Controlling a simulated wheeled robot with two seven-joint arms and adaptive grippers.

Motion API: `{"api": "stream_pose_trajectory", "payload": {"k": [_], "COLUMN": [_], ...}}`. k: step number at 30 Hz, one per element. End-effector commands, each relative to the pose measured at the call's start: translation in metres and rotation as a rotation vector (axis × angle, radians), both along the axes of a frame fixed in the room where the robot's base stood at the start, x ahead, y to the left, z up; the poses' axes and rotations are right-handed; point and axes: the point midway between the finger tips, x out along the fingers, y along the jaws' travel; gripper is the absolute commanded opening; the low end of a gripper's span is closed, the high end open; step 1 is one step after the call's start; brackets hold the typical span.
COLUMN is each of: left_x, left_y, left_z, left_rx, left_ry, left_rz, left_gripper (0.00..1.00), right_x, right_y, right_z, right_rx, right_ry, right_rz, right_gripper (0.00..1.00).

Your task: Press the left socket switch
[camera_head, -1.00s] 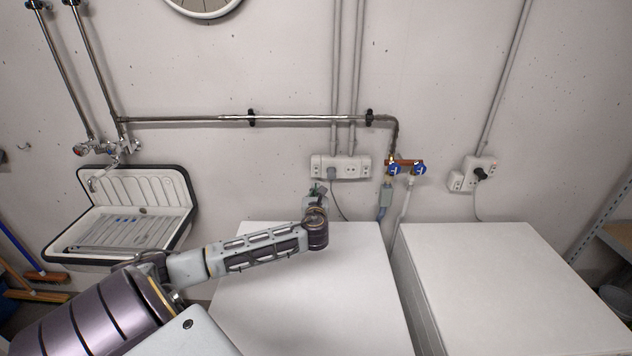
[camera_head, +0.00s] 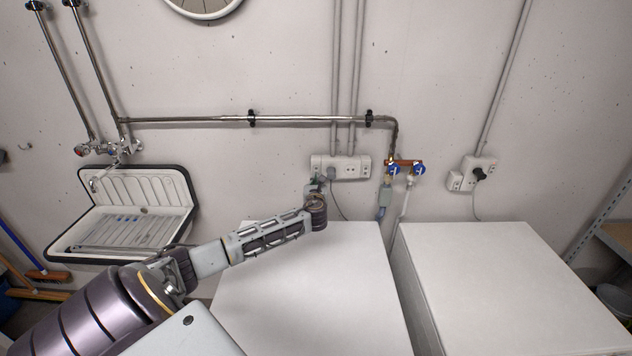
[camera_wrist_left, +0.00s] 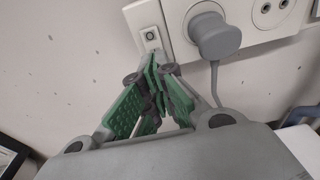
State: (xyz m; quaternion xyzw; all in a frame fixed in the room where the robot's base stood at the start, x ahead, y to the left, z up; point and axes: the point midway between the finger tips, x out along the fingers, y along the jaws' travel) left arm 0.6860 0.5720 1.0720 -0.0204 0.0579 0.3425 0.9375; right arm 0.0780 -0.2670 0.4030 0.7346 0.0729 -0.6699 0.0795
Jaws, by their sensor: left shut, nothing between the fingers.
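The left socket (camera_head: 351,162) is a white wall unit above the left white machine, with a grey plug (camera_wrist_left: 215,37) in it. Its small switch (camera_wrist_left: 151,37), a light plate with a dark round centre, is at the left end in the left wrist view. My left gripper (camera_head: 317,184) is just below that left end in the head view. In the left wrist view my left gripper (camera_wrist_left: 152,72) is shut and empty, its green-padded fingertips just below the switch. I cannot tell whether they touch it. My right gripper is not in view.
Two white machines (camera_head: 480,275) stand side by side below the sockets. Blue-handled taps (camera_head: 394,170) and hoses are right of the left socket. A second socket (camera_head: 481,172) is further right. A white sink (camera_head: 130,215) hangs at the left. The machine tops are clear.

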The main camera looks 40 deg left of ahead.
Motion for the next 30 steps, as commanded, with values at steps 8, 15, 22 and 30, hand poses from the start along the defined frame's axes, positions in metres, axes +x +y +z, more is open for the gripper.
{"api": "stream_pose_trajectory", "payload": {"k": [8, 15, 22, 30], "left_x": [0.006, 0.006, 0.007, 0.01], "left_y": [0.004, 0.004, 0.005, 0.008], "left_z": [-0.001, -0.001, -0.002, -0.005], "left_rx": [-0.001, -0.001, 0.004, 0.03], "left_ry": [-0.001, -0.001, -0.006, -0.037], "left_rz": [-0.002, -0.001, -0.001, 0.0], "left_gripper": [0.0, 0.0, 0.0, 0.0], "right_x": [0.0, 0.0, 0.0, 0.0], "right_y": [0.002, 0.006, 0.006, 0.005], "right_z": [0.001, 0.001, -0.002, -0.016], "right_rx": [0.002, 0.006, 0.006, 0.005], "right_ry": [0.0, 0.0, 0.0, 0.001], "right_rz": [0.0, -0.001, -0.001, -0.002], "right_gripper": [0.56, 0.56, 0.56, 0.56]}}
